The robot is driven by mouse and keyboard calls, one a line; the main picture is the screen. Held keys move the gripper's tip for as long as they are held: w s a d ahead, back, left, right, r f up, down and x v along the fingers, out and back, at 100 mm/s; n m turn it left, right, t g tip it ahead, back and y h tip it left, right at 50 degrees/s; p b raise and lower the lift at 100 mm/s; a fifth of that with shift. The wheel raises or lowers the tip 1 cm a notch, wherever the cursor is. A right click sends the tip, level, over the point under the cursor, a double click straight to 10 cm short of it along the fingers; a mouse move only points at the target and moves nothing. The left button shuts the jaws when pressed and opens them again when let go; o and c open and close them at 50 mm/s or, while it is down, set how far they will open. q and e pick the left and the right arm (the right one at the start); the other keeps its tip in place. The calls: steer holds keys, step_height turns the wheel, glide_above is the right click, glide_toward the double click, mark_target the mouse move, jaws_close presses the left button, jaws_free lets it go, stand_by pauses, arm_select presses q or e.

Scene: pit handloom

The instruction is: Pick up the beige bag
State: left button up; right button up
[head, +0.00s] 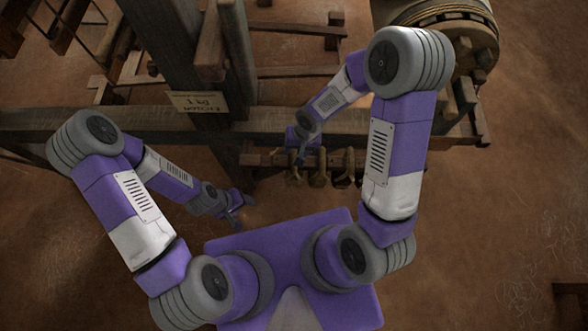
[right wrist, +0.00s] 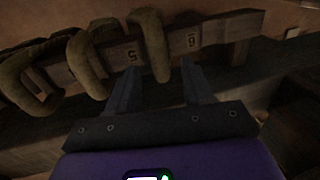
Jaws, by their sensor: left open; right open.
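Several beige-brown, sausage-like bags hang in a row on a wooden rail in the head view; one beige bag (head: 319,168) hangs near the middle. In the right wrist view a beige bag (right wrist: 152,45) hangs over the rail between the labels 5 and 6. I cannot tell which bag is meant. My right gripper (head: 302,156) is at the rail near the left bags. In its wrist view the open fingers (right wrist: 161,80) point toward the bag, with nothing held between them. My left gripper (head: 238,212) is open, low and left of the rail, away from the bags.
The numbered wooden rail (right wrist: 225,30) runs behind the bags. A long loom beam (head: 270,130) crosses above it in the head view, with a post (head: 170,50) and a sign (head: 200,101). A wound roller (head: 440,12) stands at the upper right. The floor at right is mostly clear.

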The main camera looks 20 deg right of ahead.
mark_target(294, 154)
steer(key=f, duration=0.2)
steer(key=a+f+b, duration=0.1)
steer(key=f, duration=0.1)
steer(key=shift+b, duration=0.3)
jaws_close()
stand_by(1.1)
